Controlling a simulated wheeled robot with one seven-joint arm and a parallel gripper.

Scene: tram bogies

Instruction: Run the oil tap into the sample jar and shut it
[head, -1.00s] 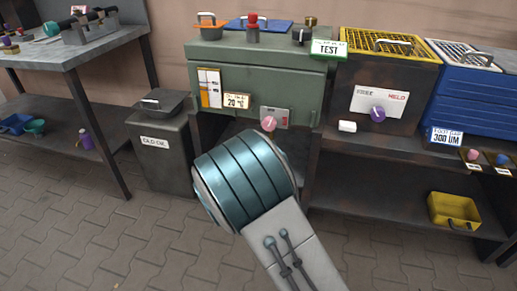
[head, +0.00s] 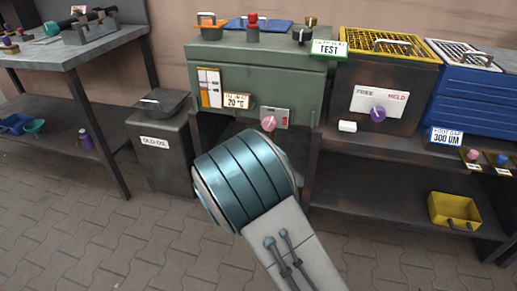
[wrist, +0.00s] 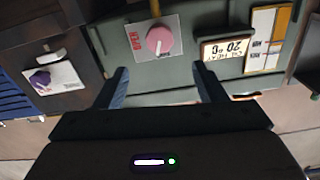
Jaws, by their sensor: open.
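A round pink knob (head: 268,123) with a pale pointer sits on a small plate on the front of the green cabinet (head: 290,88). In the wrist view, which is turned upside down, the pink knob (wrist: 159,40) is close, beside red lettering on its plate. A narrow amber-brown strip (wrist: 155,8) lies just beyond the knob; I cannot tell whether it is a spout or oil. My gripper (wrist: 162,84) is open and empty, its two fingers apart, with the knob ahead between them and not touched. In the head view my arm hides the gripper and the area below the knob. I see no sample jar.
A purple knob (head: 378,114) sits on the FREE/HELD plate to the right, with a small white block (head: 347,126) near it. A grey OLD OIL bin (head: 160,150) stands left. A yellow bin (head: 454,210) is on the lower right shelf. The paved floor at left is clear.

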